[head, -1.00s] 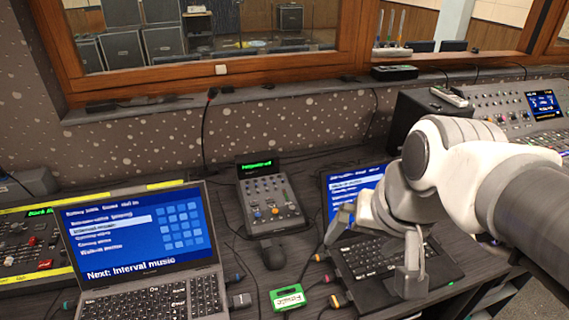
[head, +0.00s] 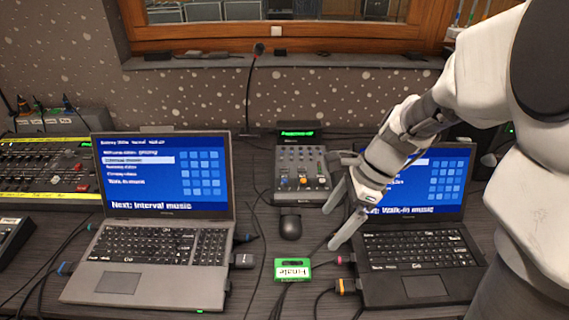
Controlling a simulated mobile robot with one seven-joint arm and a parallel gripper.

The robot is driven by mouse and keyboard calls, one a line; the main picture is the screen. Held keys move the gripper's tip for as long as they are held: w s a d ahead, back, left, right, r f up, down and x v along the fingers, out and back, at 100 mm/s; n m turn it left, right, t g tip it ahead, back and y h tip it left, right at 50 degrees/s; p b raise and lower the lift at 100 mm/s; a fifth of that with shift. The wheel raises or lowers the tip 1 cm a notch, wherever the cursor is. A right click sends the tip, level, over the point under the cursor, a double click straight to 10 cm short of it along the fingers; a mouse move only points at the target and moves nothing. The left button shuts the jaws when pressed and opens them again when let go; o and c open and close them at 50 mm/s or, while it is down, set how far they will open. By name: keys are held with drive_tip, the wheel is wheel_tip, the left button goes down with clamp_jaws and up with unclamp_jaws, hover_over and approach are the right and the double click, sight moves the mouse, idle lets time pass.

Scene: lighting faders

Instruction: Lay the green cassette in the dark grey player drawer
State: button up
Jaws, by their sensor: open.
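The green cassette (head: 292,270) lies flat on the dark desk between the two laptops. It has a white label that seems to read "Finale". My gripper (head: 331,228) is open and empty. Its two fingers spread apart above the left edge of the right laptop, up and to the right of the cassette and not touching it. I cannot make out a dark grey player drawer in this view.
A grey laptop (head: 150,282) stands left and a black laptop (head: 425,288) right, with cables and plugs beside the cassette. A mouse (head: 290,224) and a small fader mixer (head: 302,172) lie behind it. A yellow-edged fader desk (head: 50,165) is at far left.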

drive_tip(key=b, duration=0.4)
approach(293, 268)
wheel_tip(293, 268, down, 3)
drive_tip(key=shift+a+r, duration=0.15)
drive_tip(key=b+x, duration=0.1)
drive_tip(key=x, duration=0.1)
drive_tip(key=b+x, duration=0.2)
drive_tip(key=x, duration=0.1)
drive_tip(key=shift+a+f, duration=0.2)
drive_tip(key=shift+a, duration=0.15)
drive_tip(key=shift+w, duration=0.1)
drive_tip(key=c, duration=1.5)
drive_tip(key=shift+r, duration=0.1)
drive_tip(key=shift+c, duration=0.2)
drive_tip(key=shift+r, duration=0.1)
